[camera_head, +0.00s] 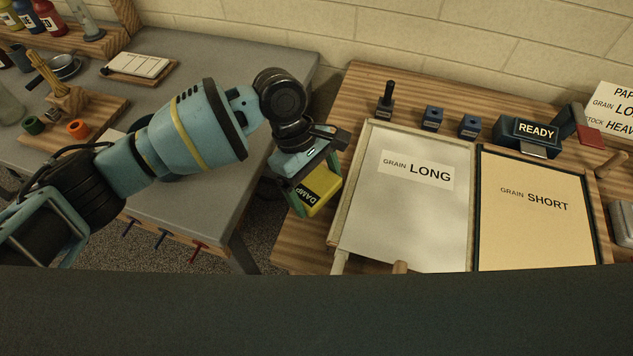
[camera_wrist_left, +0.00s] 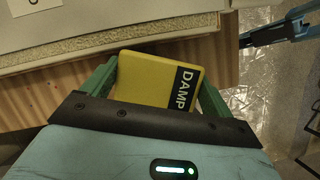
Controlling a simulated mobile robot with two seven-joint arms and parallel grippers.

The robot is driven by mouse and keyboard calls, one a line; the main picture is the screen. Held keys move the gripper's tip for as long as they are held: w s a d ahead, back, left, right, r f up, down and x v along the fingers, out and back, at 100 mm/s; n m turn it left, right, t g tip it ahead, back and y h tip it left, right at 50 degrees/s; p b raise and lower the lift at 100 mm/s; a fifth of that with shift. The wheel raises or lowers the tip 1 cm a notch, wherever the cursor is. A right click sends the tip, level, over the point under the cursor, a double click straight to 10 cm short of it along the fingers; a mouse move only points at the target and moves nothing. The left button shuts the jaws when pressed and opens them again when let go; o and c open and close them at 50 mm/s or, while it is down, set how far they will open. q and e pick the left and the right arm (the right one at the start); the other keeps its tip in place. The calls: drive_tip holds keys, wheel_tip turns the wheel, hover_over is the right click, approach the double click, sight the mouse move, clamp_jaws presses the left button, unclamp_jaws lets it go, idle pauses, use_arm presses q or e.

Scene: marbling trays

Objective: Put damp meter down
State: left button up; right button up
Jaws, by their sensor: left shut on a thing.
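The damp meter (camera_head: 322,187) is a yellow block with a black DAMP label. My left gripper (camera_head: 312,184) is shut on it at the left end of the wooden table, beside the LONG tray (camera_head: 405,222). In the left wrist view the meter (camera_wrist_left: 158,80) sits between the green fingers, over the wooden edge strip near the tray frame. I cannot tell whether its underside touches the wood. A pale blue and dark part (camera_wrist_left: 282,30), which looks like my right gripper, shows at the upper right; its jaws are unclear.
The SHORT tray (camera_head: 537,220) lies right of the LONG tray. Small blue blocks (camera_head: 432,118), a dark stamp-like piece (camera_head: 386,100) and a READY sign (camera_head: 527,135) stand behind. A grey table (camera_head: 215,75) is at left, with a floor gap between.

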use_arm(q)
drive_tip(key=shift+f, duration=0.4)
use_arm(e)
drive_tip(key=shift+w+r, duration=0.25)
drive_tip(key=shift+r, duration=0.1)
use_arm(q)
drive_tip(key=o, duration=0.7)
use_arm(e)
drive_tip(key=shift+f, duration=0.1)
drive_tip(key=shift+s+a, duration=0.1)
use_arm(q)
drive_tip(key=shift+r, duration=0.5)
drive_tip(key=v, duration=1.2)
drive_tip(key=shift+p, duration=0.45)
use_arm(e)
drive_tip(key=shift+w+d+r, duration=0.2)
drive_tip(key=shift+w+r, duration=0.1)
drive_tip(key=shift+r, duration=0.15)
use_arm(q)
drive_tip(key=shift+s, duration=0.1)
use_arm(e)
drive_tip(key=shift+s+a, duration=0.1)
drive_tip(key=shift+a, duration=0.05)
